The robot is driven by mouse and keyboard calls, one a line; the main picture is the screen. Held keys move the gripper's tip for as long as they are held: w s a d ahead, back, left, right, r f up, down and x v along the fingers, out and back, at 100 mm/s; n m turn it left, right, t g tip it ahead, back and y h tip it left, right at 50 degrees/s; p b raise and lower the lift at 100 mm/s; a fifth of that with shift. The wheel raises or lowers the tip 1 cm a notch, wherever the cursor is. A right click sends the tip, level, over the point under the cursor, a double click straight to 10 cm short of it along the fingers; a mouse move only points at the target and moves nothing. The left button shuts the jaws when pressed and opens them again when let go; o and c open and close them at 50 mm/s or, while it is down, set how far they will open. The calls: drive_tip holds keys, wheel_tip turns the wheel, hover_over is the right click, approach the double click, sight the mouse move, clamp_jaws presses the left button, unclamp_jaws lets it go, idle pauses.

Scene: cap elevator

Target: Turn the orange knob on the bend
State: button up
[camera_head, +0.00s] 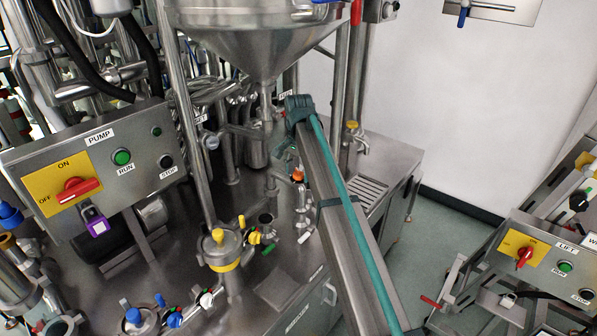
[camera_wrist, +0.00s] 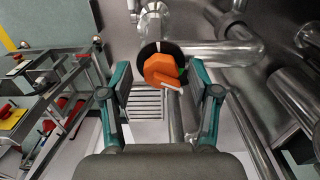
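The orange knob (camera_wrist: 160,69) sits on a metal pipe bend in the wrist view, with a dark round part behind it and a white tab at its lower right. My gripper (camera_wrist: 157,80) is open, with one teal-and-grey finger on each side of the knob in the picture. The knob appears closer to the right finger. No contact is visible, and the depth gap cannot be told. In the head view, a small orange part (camera_head: 297,175) shows just left of my arm; my fingers are not clearly visible there.
Steel pipes (camera_wrist: 225,53) crowd the right of the knob in the wrist view. In the head view, a steel funnel (camera_head: 262,45) hangs above, a pump panel (camera_head: 95,165) stands left, and a slotted drain (camera_head: 367,190) lies right of my arm. Yellow-capped valves (camera_head: 220,248) stand lower left.

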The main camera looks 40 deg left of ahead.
sight(298, 171)
drive_tip(key=shift+r, duration=0.1)
wheel_tip(298, 171, up, 7)
drive_tip(key=shift+r, duration=0.2)
idle(0.4)
